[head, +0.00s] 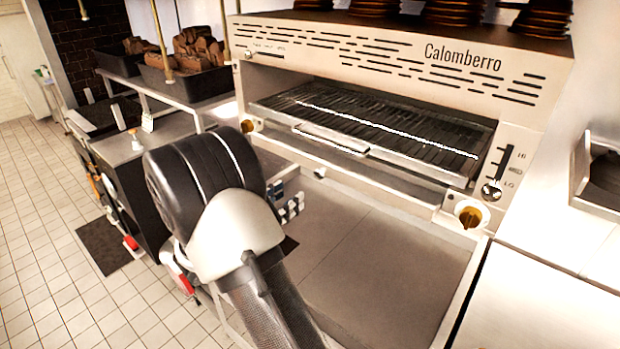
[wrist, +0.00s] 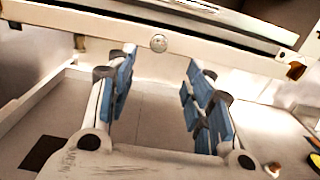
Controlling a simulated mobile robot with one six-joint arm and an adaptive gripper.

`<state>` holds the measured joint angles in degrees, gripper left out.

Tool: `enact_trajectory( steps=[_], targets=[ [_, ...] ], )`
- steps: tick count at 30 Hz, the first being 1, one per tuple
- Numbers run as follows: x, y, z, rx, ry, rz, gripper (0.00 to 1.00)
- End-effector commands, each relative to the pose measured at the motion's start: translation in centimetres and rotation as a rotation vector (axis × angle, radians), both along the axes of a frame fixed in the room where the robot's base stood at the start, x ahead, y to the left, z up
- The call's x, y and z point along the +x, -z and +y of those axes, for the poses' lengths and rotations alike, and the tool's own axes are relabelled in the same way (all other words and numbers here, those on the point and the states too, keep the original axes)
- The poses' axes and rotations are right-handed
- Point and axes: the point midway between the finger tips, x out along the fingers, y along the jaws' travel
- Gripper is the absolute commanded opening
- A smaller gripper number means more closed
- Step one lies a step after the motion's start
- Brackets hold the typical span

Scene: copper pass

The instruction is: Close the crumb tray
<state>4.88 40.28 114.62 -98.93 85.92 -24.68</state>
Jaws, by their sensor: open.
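A wide, shallow grey surface with a raised pale rim (head: 466,296) extends from under the Calomberro grill (head: 400,58). It looks like the crumb tray pulled out, but I cannot tell for certain. It also shows in the wrist view (wrist: 150,120), with a pale wall at its left. My gripper (head: 285,202) is over the left part of this surface, in front of the grill. In the wrist view, my gripper (wrist: 160,78) is open and empty, its blue-padded fingers pointing toward the grill's pale lower front bar (wrist: 200,53). My arm hides the surface's near left part.
The grill rack (head: 380,118) has a front handle (head: 330,138). A pale counter (head: 540,305) lies at right. Black bins (head: 185,82) stand on a shelf at left. The tiled floor (head: 45,240) is open at far left.

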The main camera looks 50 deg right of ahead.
Motion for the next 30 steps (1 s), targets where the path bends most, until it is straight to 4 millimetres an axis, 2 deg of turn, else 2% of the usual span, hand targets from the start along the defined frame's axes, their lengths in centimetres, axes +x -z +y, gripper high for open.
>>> enact_trajectory(
  steps=[1,9,15,21,30],
  targets=[
    [-0.1,0.0,-1.4,0.0,0.007,0.0,0.48],
    [0.4,0.0,-7.2,0.0,0.005,0.002,0.48],
    [0.8,0.0,-10.5,0.001,0.003,0.001,0.48],
    [1.0,0.0,-12.1,0.001,0.001,0.002,0.48],
    [1.0,0.0,-12.3,0.001,0.001,0.002,0.48]
  ],
)
